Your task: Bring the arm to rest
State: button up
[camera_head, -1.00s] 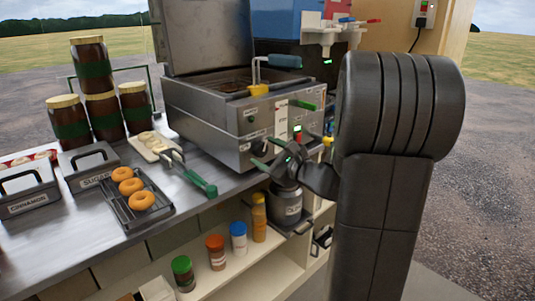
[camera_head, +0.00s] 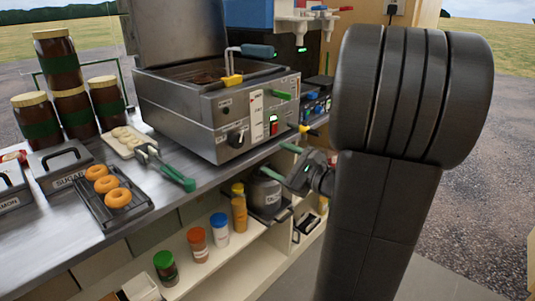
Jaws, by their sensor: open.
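My gripper (camera_head: 284,163) is in the middle of the view, in front of the counter edge and below the right corner of the fryer (camera_head: 190,124). Its two green-tipped fingers are apart, with nothing visible between them. My dark arm (camera_head: 380,220) stands large at the right and hides what is behind it. A grey pot (camera_head: 263,195) sits on the shelf just below and left of the gripper. I cannot tell how far apart they are.
Green-handled tongs (camera_head: 172,177), a rack of doughnuts (camera_head: 140,205) and a sugar box (camera_head: 58,165) are on the counter. Brown jars (camera_head: 72,115) stand at the left. Several shakers (camera_head: 198,243) stand on the lower shelf. Open ground lies at the right.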

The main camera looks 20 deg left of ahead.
aim_at(240, 142)
jog(key=shift+s+d, duration=0.2)
jog(key=shift+d, duration=0.2)
jog(key=shift+a, duration=0.1)
jog(key=b+x, duration=0.1)
jog(key=x, duration=1.2)
jog(key=shift+w+a, duration=0.1)
jog(key=shift+a, duration=0.2)
